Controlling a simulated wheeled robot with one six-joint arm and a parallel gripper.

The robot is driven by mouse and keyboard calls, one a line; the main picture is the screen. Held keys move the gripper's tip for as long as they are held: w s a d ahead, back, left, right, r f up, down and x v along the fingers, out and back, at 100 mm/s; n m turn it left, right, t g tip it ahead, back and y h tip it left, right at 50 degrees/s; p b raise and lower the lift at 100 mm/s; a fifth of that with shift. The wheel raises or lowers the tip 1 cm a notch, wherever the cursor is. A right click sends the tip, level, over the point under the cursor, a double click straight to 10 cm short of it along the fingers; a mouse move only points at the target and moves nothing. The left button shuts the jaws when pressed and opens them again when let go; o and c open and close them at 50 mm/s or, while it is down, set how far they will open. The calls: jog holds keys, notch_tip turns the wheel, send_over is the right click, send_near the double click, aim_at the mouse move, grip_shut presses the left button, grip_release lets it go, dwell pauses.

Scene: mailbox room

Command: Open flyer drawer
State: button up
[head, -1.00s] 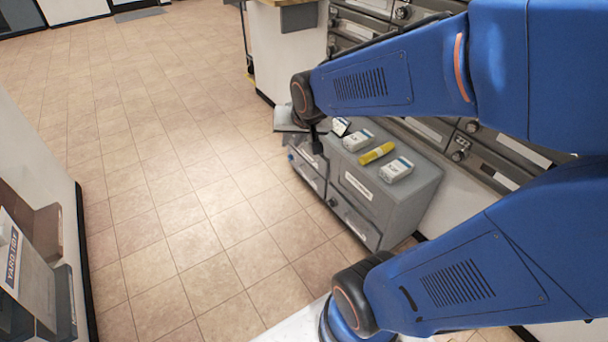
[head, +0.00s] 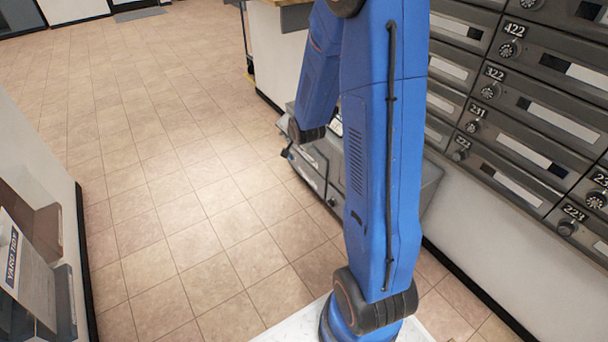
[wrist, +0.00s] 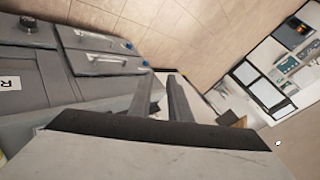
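A grey cabinet stands on the floor against the wall in the head view (head: 425,185), mostly hidden behind my blue arm. In the wrist view the cabinet (wrist: 28,85) fills the left side, with two drawer fronts (wrist: 85,57) that have bar handles and blue knobs. I cannot read which drawer is for flyers. No drawer is visibly pulled out. My gripper (wrist: 162,84) shows in the wrist view with a gap between its fingers, and nothing is seen between them. Its fingertips appear near the right end of the lower handle (wrist: 107,60); contact cannot be told.
Numbered grey mailboxes (head: 520,120) line the wall at right. A white counter (head: 278,55) stands behind the cabinet. The tiled floor (head: 180,190) to the left is clear. A low wall unit with a sign (head: 15,262) is at the left edge.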

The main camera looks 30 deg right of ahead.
jog(key=w+d+f+m+t, duration=0.1)
jog(key=w+d+f+m, duration=0.3)
jog(key=f, duration=0.6)
jog(key=m+t+h, duration=0.2)
jog(key=m+t, duration=0.2)
jog(key=m, duration=0.6)
send_near(304, 173)
jog(key=shift+m, duration=0.3)
jog(key=x, duration=1)
jog(key=shift+w+d+f, duration=0.1)
jog(key=shift+w+f, duration=0.1)
jog(key=shift+f, duration=0.05)
grip_shut()
